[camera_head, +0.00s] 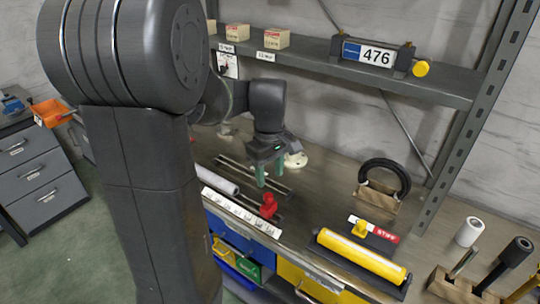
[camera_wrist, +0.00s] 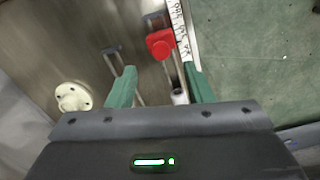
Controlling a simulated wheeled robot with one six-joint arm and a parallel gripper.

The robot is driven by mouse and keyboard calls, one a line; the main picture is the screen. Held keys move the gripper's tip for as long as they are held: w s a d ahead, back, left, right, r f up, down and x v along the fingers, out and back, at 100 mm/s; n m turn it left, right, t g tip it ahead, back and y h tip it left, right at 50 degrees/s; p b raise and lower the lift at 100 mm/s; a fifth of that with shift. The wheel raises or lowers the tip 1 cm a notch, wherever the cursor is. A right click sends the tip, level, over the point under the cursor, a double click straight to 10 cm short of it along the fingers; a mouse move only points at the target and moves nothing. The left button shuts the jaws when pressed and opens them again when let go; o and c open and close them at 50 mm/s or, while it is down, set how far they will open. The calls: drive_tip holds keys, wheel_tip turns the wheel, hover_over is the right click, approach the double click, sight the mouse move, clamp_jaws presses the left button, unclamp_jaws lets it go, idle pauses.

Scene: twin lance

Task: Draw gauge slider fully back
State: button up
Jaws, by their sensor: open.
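The red gauge slider (camera_head: 269,206) sits on a pair of thin metal rails on the bench, beside a white printed scale strip (camera_head: 240,212). In the wrist view the red slider (camera_wrist: 160,43) lies beyond my fingertips, with the scale (camera_wrist: 181,28) along its right side. My gripper (camera_head: 270,180) has two green fingers, apart and empty, above the rails and behind the slider in the head view. In the wrist view my gripper (camera_wrist: 161,72) straddles the line of the rails. The slider's underside is hidden.
A white flanged part (camera_wrist: 73,97) lies left of my fingers. A pale cylinder (camera_head: 217,179) lies near the rails. A yellow roller (camera_head: 360,257), a black ring on a block (camera_head: 384,178) and a shelf (camera_head: 350,72) stand to the right and behind. Bare bench lies between.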

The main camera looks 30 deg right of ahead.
sight(268, 195)
wheel_tip(268, 195, up, 7)
drive_tip(key=shift+f, duration=0.2)
idle(0.5)
wheel_tip(268, 195, down, 14)
drive_tip(key=shift+w+r, duration=0.1)
drive_tip(key=shift+w, duration=0.05)
drive_tip(key=shift+w+a, duration=0.15)
drive_tip(key=shift+w, duration=0.05)
idle(0.4)
